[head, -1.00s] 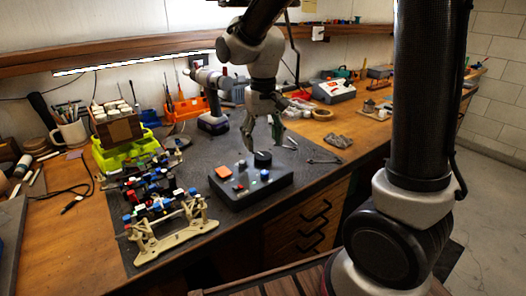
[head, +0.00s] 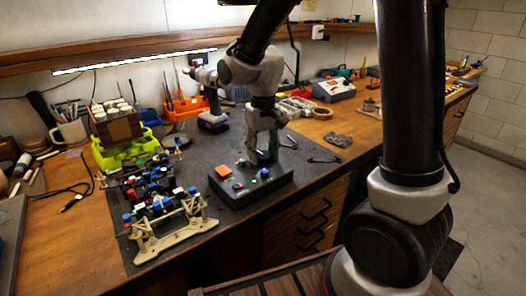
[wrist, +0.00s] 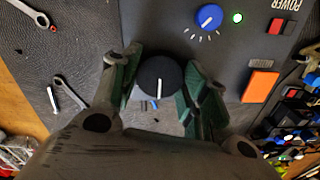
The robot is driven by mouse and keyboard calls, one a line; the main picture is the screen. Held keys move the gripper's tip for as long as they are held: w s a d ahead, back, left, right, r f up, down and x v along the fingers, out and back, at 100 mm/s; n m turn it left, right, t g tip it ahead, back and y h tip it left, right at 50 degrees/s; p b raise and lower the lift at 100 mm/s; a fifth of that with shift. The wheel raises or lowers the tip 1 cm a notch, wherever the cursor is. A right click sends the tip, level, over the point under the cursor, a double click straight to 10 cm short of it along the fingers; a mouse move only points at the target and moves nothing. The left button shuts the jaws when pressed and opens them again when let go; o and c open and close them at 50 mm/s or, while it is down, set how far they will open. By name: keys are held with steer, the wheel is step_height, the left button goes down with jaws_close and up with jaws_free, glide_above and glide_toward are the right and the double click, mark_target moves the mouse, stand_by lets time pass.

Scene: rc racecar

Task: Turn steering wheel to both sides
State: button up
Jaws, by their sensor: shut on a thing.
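The control box (head: 245,198) lies on the dark mat, and its top also shows in the wrist view (wrist: 190,45). A round black knob (wrist: 160,80) with a white pointer line stands on it; it is the steering control I can make out. My gripper (head: 262,160) points down at the box. In the wrist view my gripper (wrist: 162,88) has a green-padded finger on each side of the knob and is shut on it. The knob's pointer runs toward the bottom of the wrist picture. In the head view the fingers hide most of the knob.
A small blue knob (wrist: 209,17), a green light (wrist: 238,18) and an orange button (wrist: 260,86) share the box top. The RC car chassis (head: 165,215) stands left of the box. A drill (head: 212,120) stands behind; pliers (head: 325,158) lie to the right.

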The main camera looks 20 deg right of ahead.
mark_target(263, 154)
steer(key=shift+n, duration=0.3)
steer(key=n, duration=0.4)
steer(key=shift+n, duration=2.2)
steer(key=o, duration=1)
step_height(263, 154, up, 12)
